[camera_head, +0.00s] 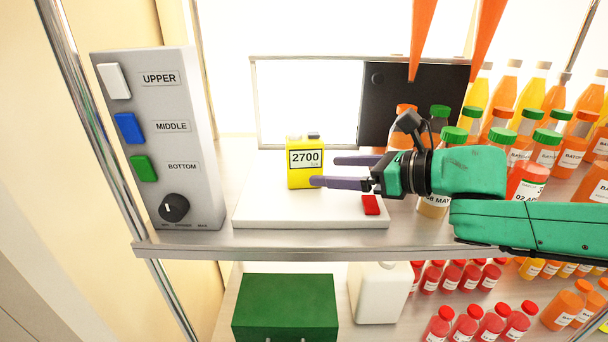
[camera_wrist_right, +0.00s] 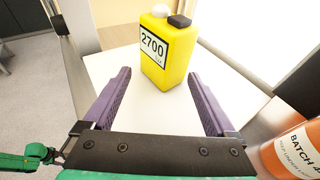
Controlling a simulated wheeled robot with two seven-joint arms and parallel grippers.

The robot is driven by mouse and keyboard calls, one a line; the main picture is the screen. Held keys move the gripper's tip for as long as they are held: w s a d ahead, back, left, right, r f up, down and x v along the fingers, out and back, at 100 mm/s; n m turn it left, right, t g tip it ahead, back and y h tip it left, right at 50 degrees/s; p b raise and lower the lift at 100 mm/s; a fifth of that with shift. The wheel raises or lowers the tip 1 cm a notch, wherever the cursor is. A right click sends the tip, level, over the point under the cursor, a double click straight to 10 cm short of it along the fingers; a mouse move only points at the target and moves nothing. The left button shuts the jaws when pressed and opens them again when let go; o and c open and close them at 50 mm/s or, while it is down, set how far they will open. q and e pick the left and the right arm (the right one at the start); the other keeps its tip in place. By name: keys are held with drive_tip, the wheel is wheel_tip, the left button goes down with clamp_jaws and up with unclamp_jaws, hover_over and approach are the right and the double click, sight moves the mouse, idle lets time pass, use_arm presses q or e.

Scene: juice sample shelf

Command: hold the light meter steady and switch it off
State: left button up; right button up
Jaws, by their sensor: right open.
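The yellow light meter (camera_head: 305,178) stands upright on a white base plate (camera_head: 260,208) on the upper shelf, its display reading 2700. In the right wrist view the meter (camera_wrist_right: 172,72) has a white dome and a black block on top. My right gripper (camera_head: 324,170) is open and comes in from the right, its purple fingers level and pointing at the meter. In the wrist view the meter stands ahead, between the lines of the two fingers, and is not gripped. My left gripper does not show.
A grey panel (camera_head: 190,95) with white, blue and green switches and a knob stands at left. A red block (camera_head: 370,205) sits on the plate's right corner. A black panel (camera_head: 385,85) stands behind. Juice bottles (camera_head: 528,180) crowd the right. The plate left of the meter is clear.

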sight(322, 170)
drive_tip(key=w+a+f+b, duration=0.2)
drive_tip(key=shift+w+a+f+b, duration=0.25)
drive_tip(key=shift+w+a+b, duration=0.05)
drive_tip(key=shift+a+b, duration=0.05)
drive_tip(key=shift+b+x, duration=0.85)
drive_tip(key=shift+x, duration=0.25)
drive_tip(key=shift+w+a+r, duration=0.1)
drive_tip(key=shift+a+r, duration=0.1)
drive_tip(key=shift+r, duration=0.3)
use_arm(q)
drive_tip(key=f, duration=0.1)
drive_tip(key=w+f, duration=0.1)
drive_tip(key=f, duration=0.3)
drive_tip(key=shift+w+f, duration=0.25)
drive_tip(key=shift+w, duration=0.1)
use_arm(e)
clamp_jaws()
drive_tip(key=c, duration=1.4)
unclamp_jaws()
drive_tip(key=shift+c, duration=0.2)
drive_tip(key=o, duration=1.6)
